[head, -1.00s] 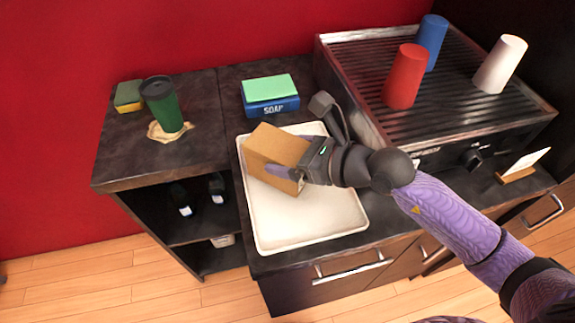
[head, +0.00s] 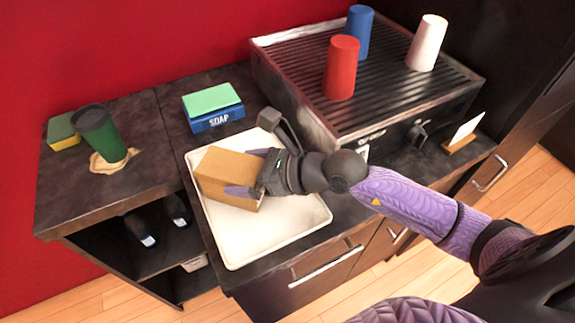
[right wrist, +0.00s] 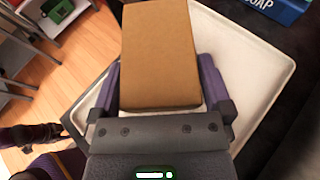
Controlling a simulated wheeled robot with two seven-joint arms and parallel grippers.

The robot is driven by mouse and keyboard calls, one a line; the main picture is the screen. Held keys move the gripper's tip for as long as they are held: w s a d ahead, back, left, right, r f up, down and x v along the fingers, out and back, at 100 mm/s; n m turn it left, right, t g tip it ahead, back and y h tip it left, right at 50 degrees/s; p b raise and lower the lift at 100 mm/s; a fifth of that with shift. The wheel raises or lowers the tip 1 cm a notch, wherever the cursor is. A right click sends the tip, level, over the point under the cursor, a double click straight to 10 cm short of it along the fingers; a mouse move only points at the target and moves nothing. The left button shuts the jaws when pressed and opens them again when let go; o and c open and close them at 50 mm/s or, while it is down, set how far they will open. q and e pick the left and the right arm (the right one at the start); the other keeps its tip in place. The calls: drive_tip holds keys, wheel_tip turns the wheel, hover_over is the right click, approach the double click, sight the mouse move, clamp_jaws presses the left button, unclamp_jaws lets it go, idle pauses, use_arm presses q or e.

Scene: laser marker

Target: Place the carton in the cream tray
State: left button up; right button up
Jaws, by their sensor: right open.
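The brown carton (head: 228,172) lies in the cream tray (head: 262,232), towards its back left part in the head view. My right gripper (head: 250,175) is open, with its purple fingers at either side of the carton. In the right wrist view the carton (right wrist: 160,55) stands between the two spread fingers, with a gap showing beside it, and the tray (right wrist: 235,60) shows beneath and around it. The carton's underside is hidden, but it appears to rest on the tray floor. My left gripper is not in view.
A blue soap box (head: 215,119) with a green-topped sponge (head: 211,97) sits behind the tray. A green tumbler (head: 99,133) stands on a tan cloth at left, by a yellow-green sponge (head: 63,131). A ridged machine (head: 370,80) bears red (head: 341,68), blue (head: 359,32) and white (head: 427,43) cups.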

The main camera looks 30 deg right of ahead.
drive_tip(key=v, duration=1.1)
drive_tip(key=shift+p, duration=0.3)
drive_tip(key=shift+r, duration=0.1)
